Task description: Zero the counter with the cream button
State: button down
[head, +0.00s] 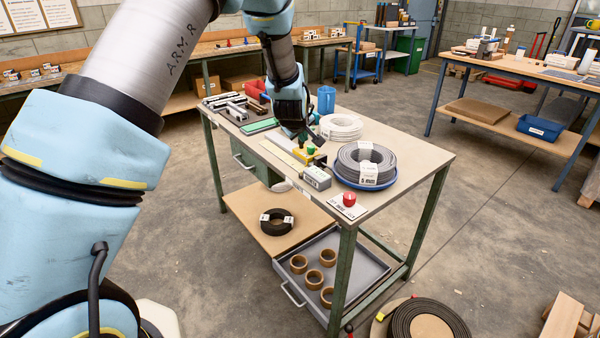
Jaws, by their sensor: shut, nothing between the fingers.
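A small grey box (316,177) sits near the left front edge of the green-legged table (405,150). It may be the counter, but it is too small to tell. I cannot make out a cream button on it. A yellow fixture (309,154) with green knobs stands just behind the box. My gripper (303,138) is shut and empty. It points down over the table, by the far side of the yellow fixture. Its dark fingers are small here, and I cannot tell whether they touch anything.
A grey cable coil (365,164) in a blue tray lies right of the box, with a white coil (340,126) behind. A red button (349,199) is at the front corner. A blue cup (326,99) stands behind. Right of the coils, the tabletop is clear.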

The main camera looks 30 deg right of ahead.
aim_at(304, 170)
jog(key=shift+f, duration=0.1)
jog(key=shift+f+b, duration=2.75)
jog(key=shift+f, duration=1.55)
jog(key=shift+f, duration=0.15)
jog(key=shift+f+b, duration=0.3)
jog(key=shift+b, duration=0.2)
jog(key=shift+s+f+b, duration=0.2)
jog(key=shift+f+b, duration=0.4)
jog(key=shift+f, duration=0.25)
jog(key=shift+r, duration=0.15)
jog(key=shift+s+d+r+p, duration=0.1)
jog(key=shift+r+p, duration=0.5)
jog(key=shift+r, duration=0.25)
